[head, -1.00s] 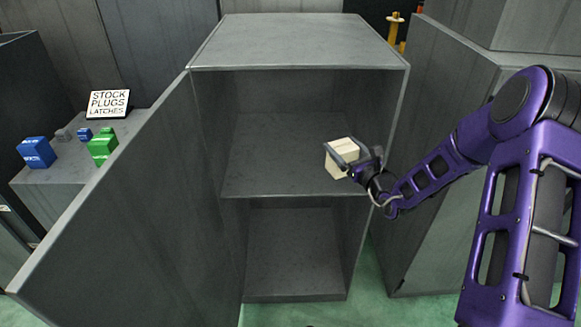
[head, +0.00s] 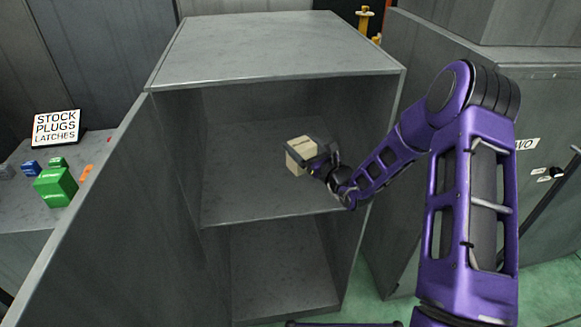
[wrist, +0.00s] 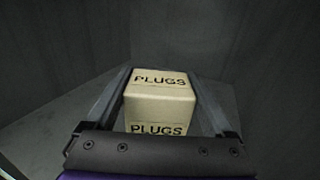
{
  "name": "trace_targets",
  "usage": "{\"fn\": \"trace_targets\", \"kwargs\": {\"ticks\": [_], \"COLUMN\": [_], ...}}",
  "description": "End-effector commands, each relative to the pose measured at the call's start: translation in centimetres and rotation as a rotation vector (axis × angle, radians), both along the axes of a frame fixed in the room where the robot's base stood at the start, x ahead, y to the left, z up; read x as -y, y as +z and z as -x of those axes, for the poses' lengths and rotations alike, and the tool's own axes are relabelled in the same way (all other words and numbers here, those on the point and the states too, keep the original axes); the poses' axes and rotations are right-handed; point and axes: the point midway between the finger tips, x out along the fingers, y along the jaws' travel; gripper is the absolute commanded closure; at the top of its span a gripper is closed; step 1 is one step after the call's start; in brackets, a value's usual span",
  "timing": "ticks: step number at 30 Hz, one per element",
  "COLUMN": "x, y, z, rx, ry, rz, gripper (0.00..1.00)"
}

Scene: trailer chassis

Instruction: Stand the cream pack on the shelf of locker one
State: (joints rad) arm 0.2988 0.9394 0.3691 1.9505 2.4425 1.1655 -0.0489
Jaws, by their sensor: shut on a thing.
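The cream pack (head: 299,156) is a small box, marked PLUGS in the wrist view (wrist: 160,95). My gripper (head: 303,157) is shut on it, with one finger along each side. The pack is inside the open upper compartment of the grey locker, over the shelf (head: 240,200). It looks roughly upright. I cannot tell whether its base touches the shelf. The locker's number is not seen.
The locker door (head: 100,215) stands open on the left. A grey side table (head: 95,185) holds green and blue packs and a STOCK PLUGS LATCHES sign (head: 57,128). Another grey locker (head: 470,60) stands close on the right. The shelf around the pack is bare.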

Motion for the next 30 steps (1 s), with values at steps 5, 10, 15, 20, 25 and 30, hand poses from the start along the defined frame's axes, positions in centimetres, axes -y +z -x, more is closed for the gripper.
{"fn": "trace_targets", "kwargs": {"ticks": [5, 10, 15, 20, 25, 30], "x": [0.0, 0.0, -0.1, 0.0, 0.0, 0.0], "y": [-2.5, -3.9, -6.2, -6.3, -6.5, -6.6], "z": [0.0, 0.0, 0.0, 0.0, 0.0, 0.0], "rx": [0.002, 0.002, 0.002, 0.004, 0.003, 0.001], "ry": [0.0, 0.0, 0.001, 0.001, 0.001, 0.0], "rz": [0.0, 0.0, -0.001, -0.001, -0.001, 0.0], "gripper": [0.86, 0.86, 0.86, 0.86, 0.86, 0.0]}}
